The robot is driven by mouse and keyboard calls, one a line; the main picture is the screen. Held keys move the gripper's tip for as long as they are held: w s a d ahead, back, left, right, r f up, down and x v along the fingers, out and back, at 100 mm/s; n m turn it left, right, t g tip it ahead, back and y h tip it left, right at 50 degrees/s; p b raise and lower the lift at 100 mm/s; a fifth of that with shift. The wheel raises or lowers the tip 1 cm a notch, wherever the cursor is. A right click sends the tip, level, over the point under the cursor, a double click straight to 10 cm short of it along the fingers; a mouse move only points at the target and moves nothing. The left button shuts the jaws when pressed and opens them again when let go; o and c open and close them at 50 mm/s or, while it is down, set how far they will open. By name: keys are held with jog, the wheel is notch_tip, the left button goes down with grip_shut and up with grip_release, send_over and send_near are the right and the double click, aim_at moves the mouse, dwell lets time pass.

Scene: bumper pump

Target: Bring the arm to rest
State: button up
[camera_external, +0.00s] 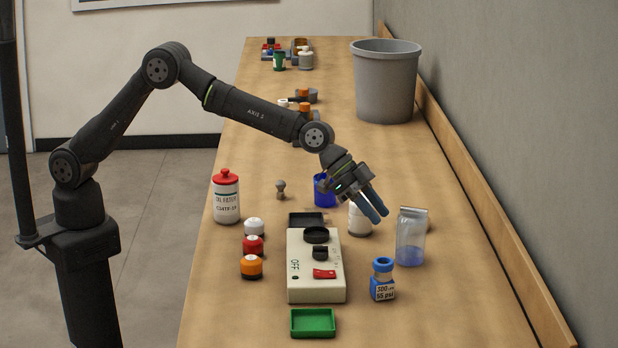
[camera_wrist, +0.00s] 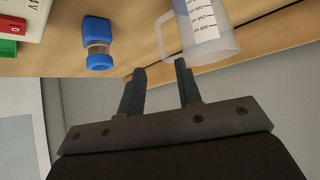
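My gripper (camera_external: 376,207) hangs above the wooden bench, its fingers pointing down and to the right. In the wrist view my gripper (camera_wrist: 161,68) has its two fingers apart with nothing held between them. In the external view it shows in front of a white container (camera_external: 359,222) and partly hides it. My arm is raised and bent over the bench from its stand at the left.
The pump box (camera_external: 298,270), marked OFF with a red switch (camera_external: 324,273), sits below my gripper in the picture. A clear jug (camera_external: 410,245) and a blue-capped bottle (camera_external: 383,282) stand to its right. A green tray (camera_external: 313,323) is in front. A grey bin (camera_external: 386,85) stands behind.

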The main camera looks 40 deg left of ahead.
jog(key=x, duration=0.8)
jog(key=shift+d+f, duration=0.1)
jog(key=shift+f, duration=0.15)
jog(key=shift+r, duration=0.1)
jog(key=shift+o, duration=0.2)
